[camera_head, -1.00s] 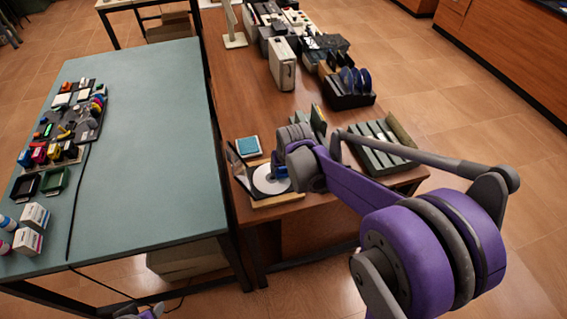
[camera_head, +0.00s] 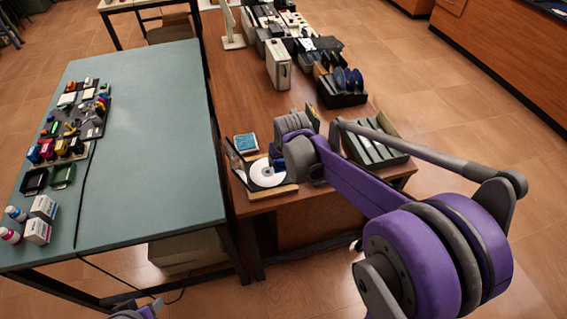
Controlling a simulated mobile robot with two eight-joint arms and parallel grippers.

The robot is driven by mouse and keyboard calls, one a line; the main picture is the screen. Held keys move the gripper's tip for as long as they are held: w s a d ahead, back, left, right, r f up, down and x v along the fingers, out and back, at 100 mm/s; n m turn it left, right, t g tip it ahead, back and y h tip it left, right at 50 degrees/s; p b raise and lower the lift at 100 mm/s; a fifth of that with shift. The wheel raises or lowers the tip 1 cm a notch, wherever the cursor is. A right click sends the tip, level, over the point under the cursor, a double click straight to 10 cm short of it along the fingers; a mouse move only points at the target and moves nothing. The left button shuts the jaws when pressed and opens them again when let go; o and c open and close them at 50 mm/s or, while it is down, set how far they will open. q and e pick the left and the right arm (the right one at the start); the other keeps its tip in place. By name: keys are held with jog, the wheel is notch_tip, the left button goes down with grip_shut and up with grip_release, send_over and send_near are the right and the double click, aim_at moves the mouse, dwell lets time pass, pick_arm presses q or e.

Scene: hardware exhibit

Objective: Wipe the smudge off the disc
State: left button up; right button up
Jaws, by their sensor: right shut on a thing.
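The shiny white disc (camera_head: 264,174) lies flat in a dark, open case on a light wooden board near the front left corner of the brown table. My right gripper (camera_head: 277,160) is at the disc's far right edge, partly hidden behind its own wrist. It is shut on a small dark blue thing (camera_head: 275,151), too small to identify. I cannot tell whether this thing touches the disc. No smudge can be made out at this size. Only a bit of my left arm shows at the bottom edge; its gripper is out of view.
A light blue square item (camera_head: 246,143) lies just behind the disc. A tray of dark green cases (camera_head: 372,150) stands to the right, and a black rack with blue discs (camera_head: 342,97) farther back. The teal table (camera_head: 150,160) at left is mostly clear.

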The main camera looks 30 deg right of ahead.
jog(key=shift+r+p, duration=0.65)
jog(key=shift+r, duration=0.75)
